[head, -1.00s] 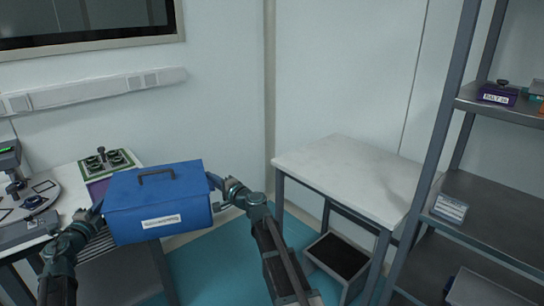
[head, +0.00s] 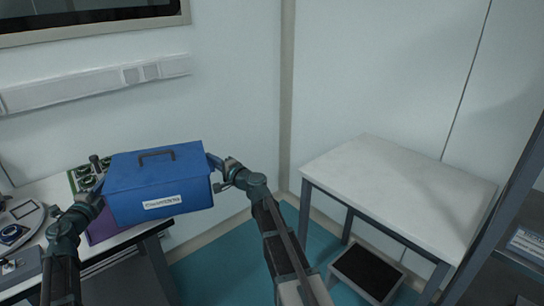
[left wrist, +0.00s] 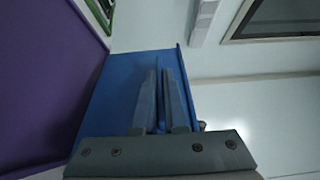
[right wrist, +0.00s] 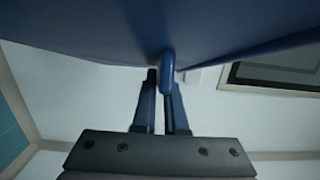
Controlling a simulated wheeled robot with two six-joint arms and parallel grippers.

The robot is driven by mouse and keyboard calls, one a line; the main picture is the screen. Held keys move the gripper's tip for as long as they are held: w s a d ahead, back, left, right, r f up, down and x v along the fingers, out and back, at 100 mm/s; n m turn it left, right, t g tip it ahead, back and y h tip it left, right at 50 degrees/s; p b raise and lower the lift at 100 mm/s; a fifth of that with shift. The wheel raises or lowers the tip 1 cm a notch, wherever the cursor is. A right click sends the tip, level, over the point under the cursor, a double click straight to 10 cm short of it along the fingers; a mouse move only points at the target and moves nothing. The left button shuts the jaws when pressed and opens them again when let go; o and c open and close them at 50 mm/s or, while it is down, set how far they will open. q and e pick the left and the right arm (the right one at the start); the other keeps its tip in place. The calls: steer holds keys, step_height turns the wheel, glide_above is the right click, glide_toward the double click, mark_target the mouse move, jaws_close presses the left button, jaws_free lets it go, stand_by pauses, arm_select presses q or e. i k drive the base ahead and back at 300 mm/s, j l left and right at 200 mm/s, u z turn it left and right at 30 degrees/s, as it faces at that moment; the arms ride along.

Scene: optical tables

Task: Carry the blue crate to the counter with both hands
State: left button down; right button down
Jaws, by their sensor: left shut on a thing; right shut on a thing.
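The blue crate (head: 160,182) is a lidded box with a dark top handle and a white label on its front. It is held up between my two grippers and looks roughly level. My left gripper (head: 98,193) is shut on its left side; in the left wrist view the fingers (left wrist: 162,100) are against the blue side. My right gripper (head: 218,171) is shut on its right side; in the right wrist view the fingers (right wrist: 163,95) close around a blue side handle (right wrist: 168,72). A white-topped table (head: 400,190), perhaps the counter, stands empty at the right.
A left table (head: 50,190) holds a round grey device (head: 18,225), a green-edged tray (head: 82,178) and a purple box (head: 105,226), partly hidden behind the crate. A step stool (head: 366,272) stands under the white-topped table. A shelf rack (head: 500,215) is at far right. Teal floor (head: 225,265) lies between the tables.

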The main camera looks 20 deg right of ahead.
mark_target(385, 189)
steer(key=i, duration=0.85)
steer(key=z, duration=2.25)
steer(key=i+j, duration=0.05)
steer(key=j, duration=0.05)
